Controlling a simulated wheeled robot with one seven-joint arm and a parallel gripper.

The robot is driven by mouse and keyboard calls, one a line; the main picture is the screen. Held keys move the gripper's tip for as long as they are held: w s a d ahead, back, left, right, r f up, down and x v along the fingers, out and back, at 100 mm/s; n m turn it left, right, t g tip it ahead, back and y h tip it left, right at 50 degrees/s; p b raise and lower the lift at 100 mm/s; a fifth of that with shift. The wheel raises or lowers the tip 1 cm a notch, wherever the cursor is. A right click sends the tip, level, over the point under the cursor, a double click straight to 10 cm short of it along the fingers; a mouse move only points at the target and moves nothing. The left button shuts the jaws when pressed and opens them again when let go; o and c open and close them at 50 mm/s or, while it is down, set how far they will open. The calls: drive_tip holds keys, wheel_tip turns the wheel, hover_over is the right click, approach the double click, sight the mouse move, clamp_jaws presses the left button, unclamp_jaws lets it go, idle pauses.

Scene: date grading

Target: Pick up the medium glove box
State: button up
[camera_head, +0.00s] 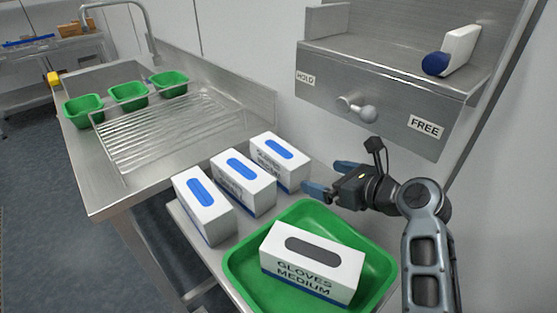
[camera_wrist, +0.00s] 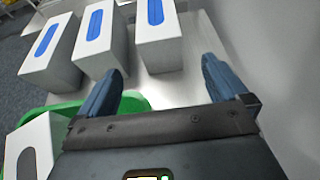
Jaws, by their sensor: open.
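The medium glove box (camera_head: 312,264) is white with a dark grey slot on top and "GLOVES MEDIUM" on its front. It lies in a green tray (camera_head: 240,255) at the front of the head view. Part of this box (camera_wrist: 35,142) also shows at the lower left of the wrist view, beside the tray rim (camera_wrist: 66,103). My gripper (camera_head: 328,178) is open and empty, beyond the tray's back right side. In the wrist view its fingers (camera_wrist: 158,78) are spread, with a blue-slotted box ahead and the medium box off to the left.
Three white boxes with blue slots (camera_head: 204,205) (camera_head: 243,182) (camera_head: 280,161) stand in a row behind the tray. A steel shelf unit (camera_head: 385,85) with a knob and HOLD and FREE labels is on the wall. A clear rack (camera_head: 170,130) and green bins (camera_head: 128,94) sit on the steel counter.

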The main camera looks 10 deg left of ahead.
approach(288, 155)
drive_tip(key=x, duration=0.4)
drive_tip(key=shift+s+f, duration=0.1)
drive_tip(key=shift+x, duration=2.75)
drive_tip(key=c, duration=1.2)
